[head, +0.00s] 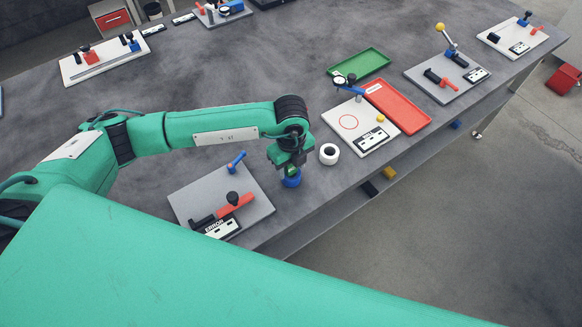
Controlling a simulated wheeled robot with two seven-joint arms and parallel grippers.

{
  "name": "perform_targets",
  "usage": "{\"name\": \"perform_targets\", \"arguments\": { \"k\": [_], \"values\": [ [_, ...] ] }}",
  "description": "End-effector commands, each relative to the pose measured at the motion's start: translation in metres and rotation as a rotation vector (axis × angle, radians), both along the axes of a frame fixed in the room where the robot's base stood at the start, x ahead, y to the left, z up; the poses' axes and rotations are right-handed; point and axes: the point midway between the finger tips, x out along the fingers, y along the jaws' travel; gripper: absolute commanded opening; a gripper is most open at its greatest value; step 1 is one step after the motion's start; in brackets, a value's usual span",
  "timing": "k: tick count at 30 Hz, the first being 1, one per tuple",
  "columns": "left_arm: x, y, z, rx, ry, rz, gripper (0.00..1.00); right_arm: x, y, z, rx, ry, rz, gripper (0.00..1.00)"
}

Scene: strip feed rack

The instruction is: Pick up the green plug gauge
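My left gripper (289,163) points down over the table, at the front edge of the middle. A small bright green piece, which looks like the green plug gauge (292,171), shows just under and between its fingers. Beneath it is a round blue base (291,180) on the grey table. The gripper hides most of the green piece. I cannot tell whether the fingers are closed on it or only around it. My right gripper is not in view.
A white ring (329,154) stands just right of the gripper. A grey plate with a red clamp (235,204) lies to the left. A white dial-gauge board (358,139), a red tray (398,108) and a green tray (359,63) lie to the right.

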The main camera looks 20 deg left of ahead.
Motion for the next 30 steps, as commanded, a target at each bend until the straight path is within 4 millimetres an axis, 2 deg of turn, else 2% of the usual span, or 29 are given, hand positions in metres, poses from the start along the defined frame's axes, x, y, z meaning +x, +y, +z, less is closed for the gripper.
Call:
{"name": "perform_targets", "arguments": {
  "k": [1, 6, 7, 8, 15, 20, 26, 30],
  "values": [
    [0.0, 0.0, 0.0, 0.0, 0.0, 0.0, 0.39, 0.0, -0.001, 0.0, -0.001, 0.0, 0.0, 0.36],
    [0.0, 0.0, 0.0, 0.0, 0.0, 0.0, 0.07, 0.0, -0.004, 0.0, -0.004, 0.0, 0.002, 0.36],
    [0.0, 0.0, 0.001, -0.001, -0.001, 0.0, 0.07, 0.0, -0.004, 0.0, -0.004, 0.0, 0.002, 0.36],
    [0.0, 0.0, 0.001, -0.001, -0.001, 0.0, 0.03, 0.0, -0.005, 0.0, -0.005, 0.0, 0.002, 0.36],
    [0.0, 0.0, 0.003, -0.001, -0.001, 0.0, 0.03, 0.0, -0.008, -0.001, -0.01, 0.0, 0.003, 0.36],
    [0.001, -0.001, 0.014, -0.002, -0.002, -0.001, 0.03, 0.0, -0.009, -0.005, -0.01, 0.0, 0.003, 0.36],
    [0.001, -0.001, 0.05, -0.003, -0.005, -0.002, 0.03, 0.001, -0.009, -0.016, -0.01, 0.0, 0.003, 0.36],
    [0.001, -0.001, 0.09, -0.003, -0.008, -0.003, 0.03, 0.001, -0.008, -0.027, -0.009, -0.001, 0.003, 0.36]
  ]
}}
